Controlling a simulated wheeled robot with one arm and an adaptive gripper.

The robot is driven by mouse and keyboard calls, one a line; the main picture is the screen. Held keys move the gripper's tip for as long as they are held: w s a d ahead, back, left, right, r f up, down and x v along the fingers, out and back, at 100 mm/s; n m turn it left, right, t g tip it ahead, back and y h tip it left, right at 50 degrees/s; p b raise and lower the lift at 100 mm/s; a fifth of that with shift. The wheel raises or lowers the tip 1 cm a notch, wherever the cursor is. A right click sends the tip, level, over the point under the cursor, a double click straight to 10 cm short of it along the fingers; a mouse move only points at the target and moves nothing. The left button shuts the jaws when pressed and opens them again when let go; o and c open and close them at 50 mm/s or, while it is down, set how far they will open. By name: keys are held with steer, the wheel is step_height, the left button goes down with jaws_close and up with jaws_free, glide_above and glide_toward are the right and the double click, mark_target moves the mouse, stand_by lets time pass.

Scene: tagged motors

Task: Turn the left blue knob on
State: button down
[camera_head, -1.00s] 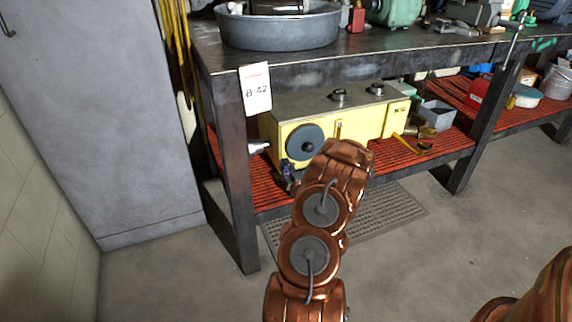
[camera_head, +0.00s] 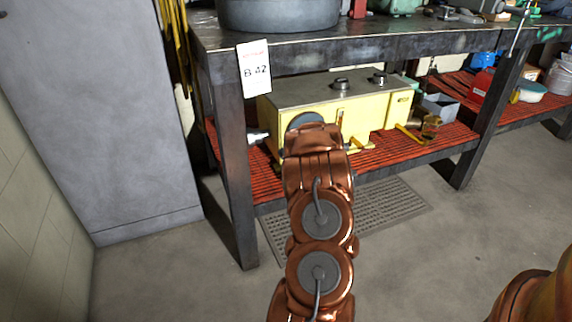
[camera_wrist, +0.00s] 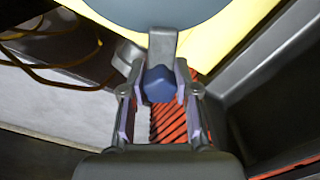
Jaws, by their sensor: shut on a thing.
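The yellow motor box (camera_head: 368,118) stands on the lower shelf of the workbench, with a round blue-grey disc (camera_head: 305,120) on its front. My arm covers the lower part of the disc and the area below it in the head view. In the wrist view, the disc (camera_wrist: 165,8) fills the top middle, and a grey bar (camera_wrist: 163,45) runs down in front of it to the blue knob (camera_wrist: 158,84). My gripper (camera_wrist: 160,92) is shut on the blue knob, which sits between its fingertips. My gripper's fingers are hidden in the head view.
The bench leg (camera_head: 235,175) stands close left of my arm. A red slatted mat (camera_head: 440,138) covers the shelf. A brass fitting (camera_head: 430,126) and a grey bin (camera_head: 440,107) stand right of the box. Yellow cable (camera_wrist: 55,65) lies at the wrist view's left.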

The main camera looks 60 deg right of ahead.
steer(key=shift+n+b, duration=0.5)
steer(key=c, duration=1.1)
jaws_free()
steer(key=shift+c, duration=0.2)
steer(key=v, duration=1.2)
steer(key=shift+a, duration=0.1)
